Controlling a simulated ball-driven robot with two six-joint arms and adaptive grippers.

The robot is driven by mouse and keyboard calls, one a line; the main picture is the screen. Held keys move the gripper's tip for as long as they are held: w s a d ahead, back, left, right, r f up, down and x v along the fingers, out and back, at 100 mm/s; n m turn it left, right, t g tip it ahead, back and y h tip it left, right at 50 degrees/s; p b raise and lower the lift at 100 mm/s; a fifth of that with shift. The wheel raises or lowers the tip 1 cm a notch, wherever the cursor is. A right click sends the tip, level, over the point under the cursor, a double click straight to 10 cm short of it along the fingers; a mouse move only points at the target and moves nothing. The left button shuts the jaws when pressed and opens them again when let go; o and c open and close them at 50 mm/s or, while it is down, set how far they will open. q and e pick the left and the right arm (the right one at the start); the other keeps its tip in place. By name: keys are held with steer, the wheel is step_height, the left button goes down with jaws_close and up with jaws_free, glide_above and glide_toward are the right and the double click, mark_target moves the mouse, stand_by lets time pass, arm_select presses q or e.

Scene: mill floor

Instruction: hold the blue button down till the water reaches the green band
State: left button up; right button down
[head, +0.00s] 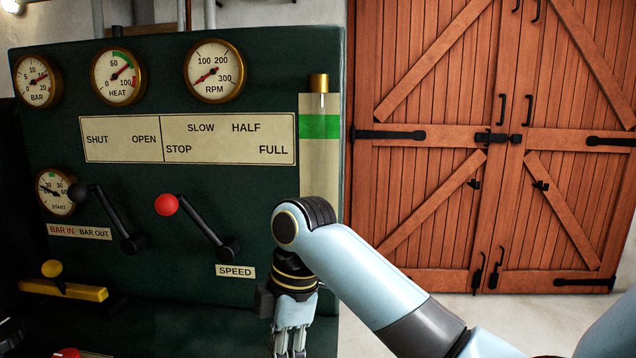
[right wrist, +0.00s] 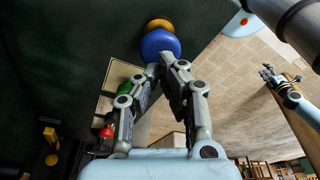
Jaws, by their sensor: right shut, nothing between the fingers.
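The blue button (right wrist: 160,44) shows in the right wrist view, just beyond my right gripper's fingertips. My right gripper (right wrist: 168,66) is shut with nothing in it. Its tips overlap the near edge of the button; I cannot tell whether they press it. In the head view my right gripper (head: 290,342) points down at the bottom of the panel, and the button is out of that view. The sight glass (head: 319,165) with its green band (head: 319,126) stands at the panel's right edge. My arm hides its lower part, and no clear water line shows. A small light-blue arm's gripper (right wrist: 268,74), probably my left, shows at right.
The dark green panel (head: 200,270) carries dials, a red-knobbed lever (head: 167,205), a black-knobbed lever (head: 78,192) and a yellow-knobbed handle (head: 51,268). A green button (right wrist: 130,88) and red button (right wrist: 106,131) lie near the blue one. Wooden doors (head: 490,160) stand behind.

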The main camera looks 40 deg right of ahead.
steer(key=shift+f, duration=0.25)
stand_by(0.4)
steer(key=shift+f+b, duration=0.45)
steer(key=shift+f, duration=0.7)
stand_by(6.2)
